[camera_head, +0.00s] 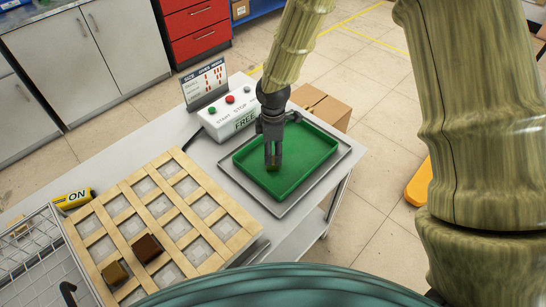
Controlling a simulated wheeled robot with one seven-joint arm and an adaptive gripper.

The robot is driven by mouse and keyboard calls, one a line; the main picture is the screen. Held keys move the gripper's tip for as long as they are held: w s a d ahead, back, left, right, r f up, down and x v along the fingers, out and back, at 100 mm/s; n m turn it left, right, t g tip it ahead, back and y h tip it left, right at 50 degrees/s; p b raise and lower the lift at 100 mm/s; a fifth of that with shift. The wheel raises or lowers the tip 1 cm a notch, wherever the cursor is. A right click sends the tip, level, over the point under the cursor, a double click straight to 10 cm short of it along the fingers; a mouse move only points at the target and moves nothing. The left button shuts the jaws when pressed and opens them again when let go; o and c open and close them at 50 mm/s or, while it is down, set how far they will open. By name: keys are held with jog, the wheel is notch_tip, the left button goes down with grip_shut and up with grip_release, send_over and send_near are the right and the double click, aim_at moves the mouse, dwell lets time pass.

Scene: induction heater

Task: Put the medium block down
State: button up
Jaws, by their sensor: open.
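My gripper (273,163) points down into the green tray (316,137), near its left side. It is open. A small olive-brown block (271,166) shows low between the fingers, mostly hidden by them. I cannot tell whether the fingers touch it or whether it rests on the tray floor.
The green tray lies in a metal tray (333,163) on the grey table. A white control box (231,108) with buttons and a sign (205,84) stand behind left. A wire basket (35,252) and a yellow "ON" marker (74,199) are at the left. Cardboard boxes (325,108) stand behind.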

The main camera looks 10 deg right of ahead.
aim_at(273, 160)
notch_tip(273, 160, up, 8)
jog(key=b, duration=0.1)
jog(key=shift+f, duration=0.2)
dwell(0.5)
